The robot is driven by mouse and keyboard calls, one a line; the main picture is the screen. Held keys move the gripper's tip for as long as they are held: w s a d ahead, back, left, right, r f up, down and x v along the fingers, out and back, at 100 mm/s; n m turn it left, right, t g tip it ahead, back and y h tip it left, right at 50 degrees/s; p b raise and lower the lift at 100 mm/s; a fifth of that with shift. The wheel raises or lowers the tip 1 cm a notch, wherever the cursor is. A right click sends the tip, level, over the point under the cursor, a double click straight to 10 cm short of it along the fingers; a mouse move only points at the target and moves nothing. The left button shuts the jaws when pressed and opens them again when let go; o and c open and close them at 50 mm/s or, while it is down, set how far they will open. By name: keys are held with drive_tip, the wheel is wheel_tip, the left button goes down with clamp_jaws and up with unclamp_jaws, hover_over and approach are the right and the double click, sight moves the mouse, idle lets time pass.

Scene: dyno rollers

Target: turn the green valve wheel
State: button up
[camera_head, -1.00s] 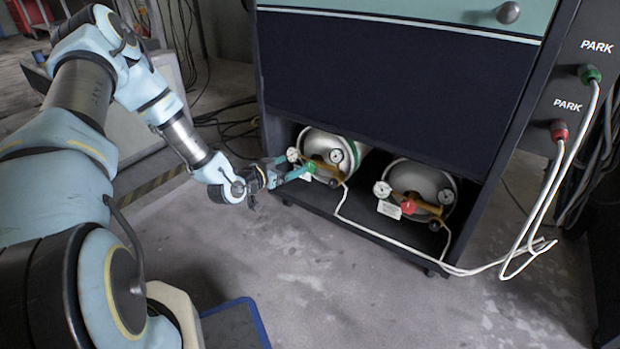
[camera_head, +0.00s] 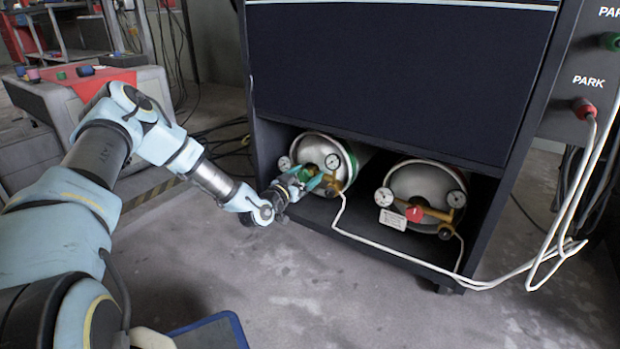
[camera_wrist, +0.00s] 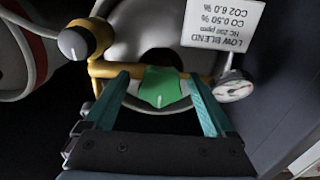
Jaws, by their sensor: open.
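The green valve wheel (camera_wrist: 160,88) sits on a brass valve stem (camera_wrist: 130,70) of the left gas cylinder. In the wrist view it lies between the two teal fingers of my gripper (camera_wrist: 158,98), with a white mark on its face. The fingers are open, one on each side of it. Dark gaps show beside the wheel, and I cannot tell whether either finger touches it. In the head view my gripper (camera_head: 312,182) is at the front of the left cylinder (camera_head: 316,149) and mostly hides the wheel.
A second cylinder (camera_head: 413,182) with a red valve wheel (camera_head: 414,214) lies to the right in the same low compartment. In the wrist view a label (camera_wrist: 222,22) and a gauge (camera_wrist: 234,88) are close to the right finger. A white hose (camera_head: 400,262) runs along the cabinet's front.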

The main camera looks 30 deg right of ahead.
drive_tip(key=shift+x, duration=1)
drive_tip(key=c, duration=1.4)
